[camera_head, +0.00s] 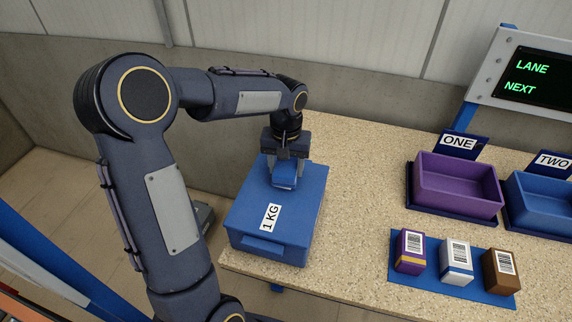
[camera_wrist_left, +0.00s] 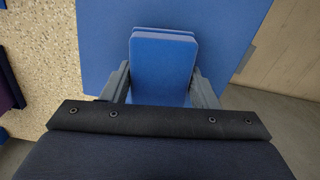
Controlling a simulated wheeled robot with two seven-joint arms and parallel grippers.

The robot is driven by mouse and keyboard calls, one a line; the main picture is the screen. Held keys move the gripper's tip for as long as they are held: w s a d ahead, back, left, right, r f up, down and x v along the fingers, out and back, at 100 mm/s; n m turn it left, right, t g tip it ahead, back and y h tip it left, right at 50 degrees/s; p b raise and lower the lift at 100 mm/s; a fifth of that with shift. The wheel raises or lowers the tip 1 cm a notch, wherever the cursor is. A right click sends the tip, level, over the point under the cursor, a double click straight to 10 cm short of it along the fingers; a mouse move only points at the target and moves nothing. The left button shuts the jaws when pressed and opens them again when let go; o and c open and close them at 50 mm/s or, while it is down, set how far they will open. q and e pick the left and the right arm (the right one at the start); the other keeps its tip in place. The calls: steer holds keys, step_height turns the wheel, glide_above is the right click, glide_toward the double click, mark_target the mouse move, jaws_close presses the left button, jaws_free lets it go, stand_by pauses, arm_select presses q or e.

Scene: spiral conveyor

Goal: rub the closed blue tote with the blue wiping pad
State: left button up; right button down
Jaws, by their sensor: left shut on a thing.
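The closed blue tote (camera_head: 287,225) stands at the left edge of the table, with a "1 KG" label and a handle on its near side. My left gripper (camera_head: 286,170) points down over the far part of its lid. It is shut on the blue wiping pad (camera_head: 284,182), which is at the lid; I cannot tell whether they touch. In the left wrist view the pad (camera_wrist_left: 162,65) sits between the two fingers, with the tote's lid (camera_wrist_left: 225,30) behind it. My right gripper is not in view.
To the right stand an open purple bin (camera_head: 455,190) marked ONE and an open blue bin (camera_head: 545,205) marked TWO. Several small barcoded boxes stand on a blue mat (camera_head: 428,262) in front. A LANE NEXT display (camera_head: 535,75) is at the back right. The speckled table (camera_head: 365,170) is clear between.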

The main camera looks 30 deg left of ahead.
mark_target(282, 173)
arm_select(q)
steer(key=shift+f+b, duration=0.7)
steer(key=shift+f, duration=0.2)
stand_by(0.4)
steer(key=shift+s, duration=0.1)
steer(key=shift+s+d+r, duration=0.1)
steer(key=shift+s+d, duration=0.05)
steer(key=shift+s, duration=0.5)
steer(key=shift+s+d+r, duration=0.1)
steer(key=shift+s+d, duration=0.05)
steer(key=shift+s, duration=0.45)
steer(key=shift+w+a+f, duration=0.15)
steer(key=shift+w, duration=0.6)
steer(key=shift+w+a+f, duration=0.1)
steer(key=shift+w+a, duration=0.05)
steer(key=shift+w, duration=0.6)
steer(key=shift+w+a+r, duration=0.1)
steer(key=shift+w+a, duration=0.1)
steer(key=shift+w, duration=0.4)
steer(key=shift+w+a, duration=0.15)
steer(key=shift+w, duration=0.45)
